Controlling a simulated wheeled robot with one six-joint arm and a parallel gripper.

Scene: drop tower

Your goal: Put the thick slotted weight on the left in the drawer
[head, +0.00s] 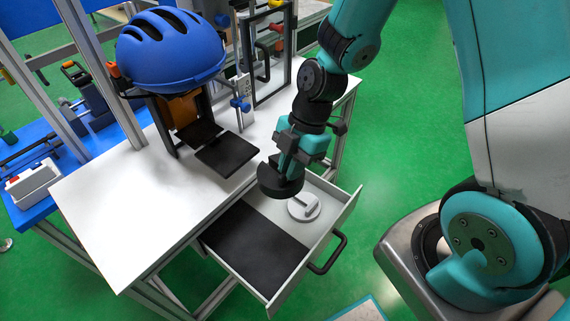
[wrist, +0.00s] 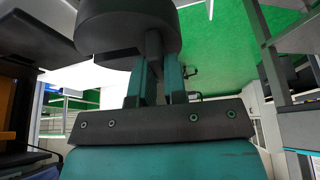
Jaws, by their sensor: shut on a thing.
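A thick dark slotted weight (head: 277,185) hangs in my gripper (head: 291,162), above the back part of the open drawer (head: 262,296). In the wrist view the dark round weight (wrist: 128,22) sits at the ends of the teal fingers of my gripper (wrist: 160,70), which are shut on it. The weight looks clear of the drawer floor, though the exact gap is hard to tell. A light grey slotted weight (head: 312,212) lies in the drawer, on its pale floor beside a black mat (head: 254,240).
The drawer's black handle (head: 328,254) faces front right. A blue helmet (head: 172,50) sits on the drop tower rig above a black plate (head: 227,154). The white tabletop (head: 112,209) is clear at the front left. A blue table (head: 92,123) with tools stands behind.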

